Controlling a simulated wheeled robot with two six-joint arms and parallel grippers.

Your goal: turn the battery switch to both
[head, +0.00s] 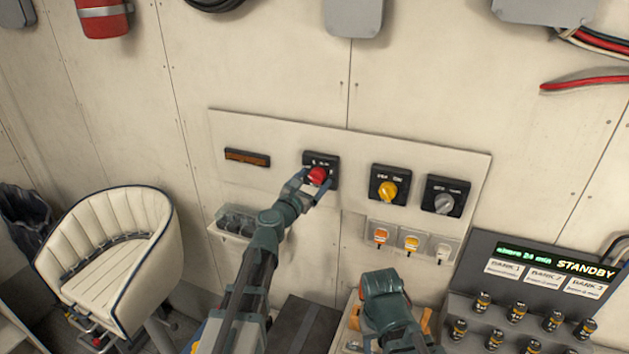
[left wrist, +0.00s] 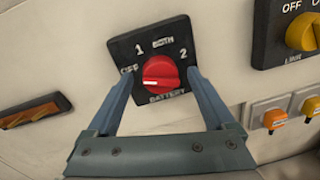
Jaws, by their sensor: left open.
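The battery switch (head: 333,160) is a dark square plate with a round red knob (head: 318,176) on the pale panel. In the left wrist view the switch plate (left wrist: 130,50) reads OFF, 1, BOTH and 2 around the red knob (left wrist: 162,68). A short white mark on the knob is at its left side, towards OFF. My left gripper (head: 310,184) is at the switch, open, with one finger either side of the knob. I cannot tell whether the fingers touch it. Part of my right arm shows at the bottom; its gripper does not.
To the right are a yellow-knob switch (head: 388,187) and a grey-knob switch (head: 443,202), with small orange and white switches (head: 411,242) below. A STANDBY display console (head: 540,275) stands lower right. A cream seat (head: 110,260) is at left.

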